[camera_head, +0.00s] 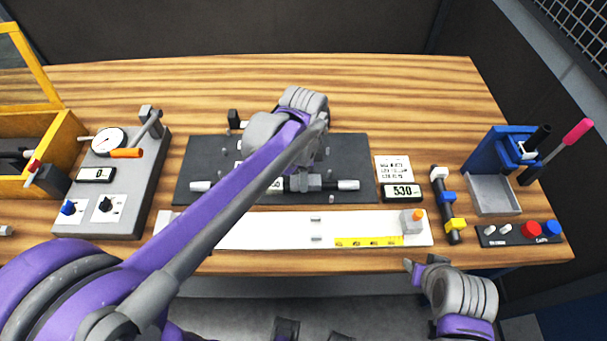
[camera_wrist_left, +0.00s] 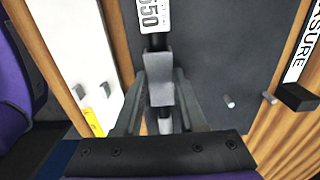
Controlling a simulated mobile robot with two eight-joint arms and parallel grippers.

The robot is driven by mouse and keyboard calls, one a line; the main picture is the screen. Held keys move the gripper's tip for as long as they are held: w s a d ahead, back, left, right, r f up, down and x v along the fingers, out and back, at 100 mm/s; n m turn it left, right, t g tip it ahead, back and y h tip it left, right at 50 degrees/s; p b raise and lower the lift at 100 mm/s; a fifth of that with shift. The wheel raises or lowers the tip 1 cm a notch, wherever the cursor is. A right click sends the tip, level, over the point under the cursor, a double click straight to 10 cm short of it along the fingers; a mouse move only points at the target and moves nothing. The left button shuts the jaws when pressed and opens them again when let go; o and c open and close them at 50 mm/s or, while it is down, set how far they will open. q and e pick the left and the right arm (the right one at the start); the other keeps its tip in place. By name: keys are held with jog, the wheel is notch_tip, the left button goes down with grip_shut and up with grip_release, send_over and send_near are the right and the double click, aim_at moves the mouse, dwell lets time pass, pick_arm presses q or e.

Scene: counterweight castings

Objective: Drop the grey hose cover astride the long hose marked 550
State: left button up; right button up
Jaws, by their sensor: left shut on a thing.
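The grey hose cover (camera_wrist_left: 158,66) is a small block between the fingers of my left gripper (camera_wrist_left: 159,90) in the wrist view. In the head view the cover (camera_head: 304,183) lines up over the long hose, near its right part. The dark long hose (camera_wrist_left: 156,41) runs beneath it, with pale ends, one of them at the right (camera_head: 347,185). Its white 550 tag (camera_wrist_left: 153,14) shows beside the cover. Whether the cover touches the hose I cannot tell. My left arm hides part of the hose. My right gripper (camera_head: 418,266) is at the table's front edge, its jaws unclear.
The hose lies at a dark mat (camera_head: 350,150). A white strip (camera_head: 270,228) with a yellow ruler is in front. A gauge stand (camera_head: 145,190) is left; a 530 display (camera_head: 403,193), coloured clamp bar (camera_head: 448,205) and blue press (camera_head: 495,150) are right. The table's back is clear.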

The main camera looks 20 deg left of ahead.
pick_arm(q)
jog(key=shift+s+a+f+b, duration=0.15)
jog(key=shift+f+b, duration=0.3)
jog(key=shift+f, duration=0.3)
pick_arm(e)
jog(key=shift+s+f, duration=0.4)
jog(key=shift+f, duration=0.2)
pick_arm(q)
jog(key=o, duration=1.1)
jog(key=shift+c, duration=0.2)
jog(key=shift+r, duration=0.1)
jog(key=shift+w+r+p, duration=0.25)
jog(key=shift+r+p, duration=0.45)
jog(key=shift+r, duration=0.35)
jog(key=shift+s+r+p, duration=0.1)
jog(key=shift+r+p, duration=0.4)
jog(key=shift+r, duration=0.45)
jog(key=shift+r+p, duration=0.75)
jog(key=shift+r, duration=0.75)
pick_arm(e)
jog(key=shift+w+r, duration=0.4)
jog(key=shift+r, duration=0.5)
jog(key=shift+w+r, duration=0.45)
jog(key=shift+r, duration=0.5)
jog(key=shift+w+r, duration=0.4)
jog(key=shift+r, duration=0.5)
